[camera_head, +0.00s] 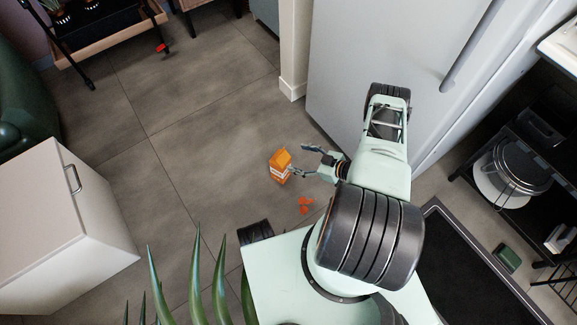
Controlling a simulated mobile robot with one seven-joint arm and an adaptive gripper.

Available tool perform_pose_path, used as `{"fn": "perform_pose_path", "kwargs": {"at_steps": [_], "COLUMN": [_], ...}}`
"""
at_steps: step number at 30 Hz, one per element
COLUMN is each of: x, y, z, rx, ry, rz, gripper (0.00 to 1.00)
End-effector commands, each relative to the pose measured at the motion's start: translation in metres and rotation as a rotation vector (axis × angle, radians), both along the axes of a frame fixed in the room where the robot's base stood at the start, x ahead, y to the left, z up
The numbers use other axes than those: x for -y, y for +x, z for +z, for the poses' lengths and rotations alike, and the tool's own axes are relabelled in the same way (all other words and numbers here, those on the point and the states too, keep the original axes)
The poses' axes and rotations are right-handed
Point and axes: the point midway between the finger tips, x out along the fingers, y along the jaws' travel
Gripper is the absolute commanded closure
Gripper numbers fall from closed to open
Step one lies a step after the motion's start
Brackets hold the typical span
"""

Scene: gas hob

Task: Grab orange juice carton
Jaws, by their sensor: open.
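A small orange juice carton (281,167) with a white band stands on the grey tiled floor near the middle of the head view. My gripper (298,160) is open just to the right of the carton, with its fingers spread toward it. One finger is above and the other is close to the carton's right side. I cannot tell whether that finger touches it.
A small orange-red item (305,204) lies on the floor below the carton. A grey fridge (400,50) stands at the right, a white cabinet (60,220) at the left. Green plant leaves (195,280) rise at the bottom. The floor left of the carton is clear.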

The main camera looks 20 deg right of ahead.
Motion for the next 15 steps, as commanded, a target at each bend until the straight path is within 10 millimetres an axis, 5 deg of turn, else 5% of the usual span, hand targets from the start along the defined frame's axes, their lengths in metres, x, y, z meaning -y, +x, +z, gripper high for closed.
{"fn": "perform_pose_path", "kwargs": {"at_steps": [6, 15], "x": [-0.013, -0.038], "y": [-0.023, 0.004], "z": [-0.014, -0.031], "rx": [0.004, 0.005], "ry": [0.088, 0.094], "rz": [-0.033, -0.034], "gripper": [0.32, 0.32]}}
